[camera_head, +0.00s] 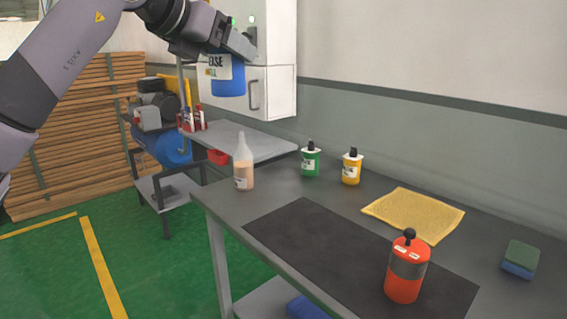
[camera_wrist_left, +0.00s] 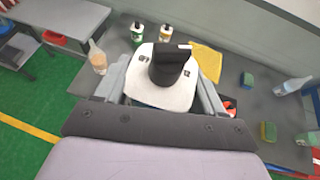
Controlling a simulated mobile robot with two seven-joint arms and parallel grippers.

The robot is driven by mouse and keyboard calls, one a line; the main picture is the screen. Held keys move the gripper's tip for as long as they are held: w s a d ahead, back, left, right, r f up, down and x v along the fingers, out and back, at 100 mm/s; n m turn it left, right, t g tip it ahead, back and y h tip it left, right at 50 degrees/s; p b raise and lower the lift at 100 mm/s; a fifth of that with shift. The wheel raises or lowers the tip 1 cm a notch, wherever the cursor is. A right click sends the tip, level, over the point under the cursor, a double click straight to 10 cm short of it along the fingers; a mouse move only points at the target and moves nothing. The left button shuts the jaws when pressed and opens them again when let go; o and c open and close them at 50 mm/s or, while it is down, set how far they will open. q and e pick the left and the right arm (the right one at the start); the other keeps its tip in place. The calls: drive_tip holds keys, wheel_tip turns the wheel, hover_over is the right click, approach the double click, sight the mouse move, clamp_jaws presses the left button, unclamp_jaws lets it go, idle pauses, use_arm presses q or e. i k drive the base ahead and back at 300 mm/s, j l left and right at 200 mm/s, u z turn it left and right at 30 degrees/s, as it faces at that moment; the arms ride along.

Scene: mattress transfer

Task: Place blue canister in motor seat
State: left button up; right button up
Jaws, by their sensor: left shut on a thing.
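The blue canister (camera_head: 228,84) with a white label hangs high in the head view, in front of the white wall cabinet. My left gripper (camera_head: 240,46) is shut on its upper part. In the left wrist view, its white top with a black cap (camera_wrist_left: 168,68) sits between the fingers of my left gripper (camera_wrist_left: 165,90). A machine with a motor-like top (camera_head: 152,108) and a blue tank stands at the left; I cannot make out a motor seat for certain. My right gripper is not in view.
A workbench (camera_head: 275,190) holds an orange bottle (camera_head: 243,165), green canister (camera_head: 310,162), yellow canister (camera_head: 351,168), red canister (camera_head: 405,272), yellow cloth (camera_head: 415,213) and sponge (camera_head: 520,259). A white cabinet (camera_head: 275,90) is behind. Green floor (camera_head: 50,275) is clear at lower left.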

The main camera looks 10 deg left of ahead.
sight(165, 94)
drive_tip(key=i+j+u, duration=0.2)
drive_tip(key=j, duration=0.2)
drive_tip(key=i+j+u, duration=0.2)
drive_tip(key=j, duration=0.2)
drive_tip(key=i+j+u, duration=0.2)
drive_tip(key=j, duration=0.2)
drive_tip(key=i+j+u, duration=0.4)
drive_tip(key=u, duration=0.15)
drive_tip(key=i+j+u, duration=0.25)
drive_tip(key=i, duration=0.15)
drive_tip(key=i+u, duration=0.2)
drive_tip(key=i, duration=0.2)
drive_tip(key=i+z, duration=0.1)
drive_tip(key=i, duration=0.4)
drive_tip(key=i+j+z, duration=0.1)
drive_tip(key=i, duration=0.35)
drive_tip(key=i+z, duration=0.25)
drive_tip(key=i, duration=0.2)
drive_tip(key=i+j+z, duration=0.1)
drive_tip(key=i+z, duration=0.7)
drive_tip(key=i+j+z, duration=0.1)
drive_tip(key=i+z, duration=0.35)
drive_tip(key=i+j+z, duration=0.3)
drive_tip(key=z, duration=0.2)
drive_tip(key=i, duration=0.1)
